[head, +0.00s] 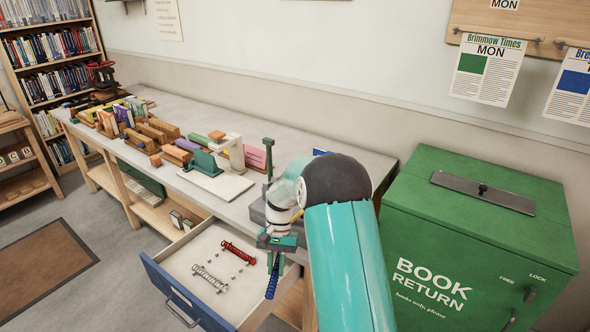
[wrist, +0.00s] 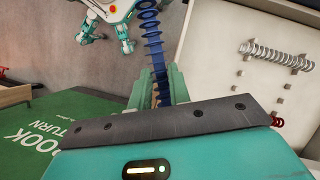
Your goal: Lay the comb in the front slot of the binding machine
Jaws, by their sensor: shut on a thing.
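A blue comb (head: 272,281) hangs steeply from my gripper (head: 275,258), over the right part of the open drawer. My gripper is shut on the comb; in the wrist view the blue comb (wrist: 153,42) stands between the two green fingers (wrist: 160,85) and sticks out well beyond them. A grey machine with an upright green lever (head: 268,158), which looks like the binding machine (head: 257,212), stands on the counter just behind my gripper. My arm hides much of it, and I cannot make out its front slot.
The open drawer (head: 160,276) holds a red comb (head: 238,252), a pale comb (head: 210,279) and small pegs. A white board (head: 222,187) and rows of books lie left along the counter (head: 330,160). A green book return box (head: 480,250) stands close on the right.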

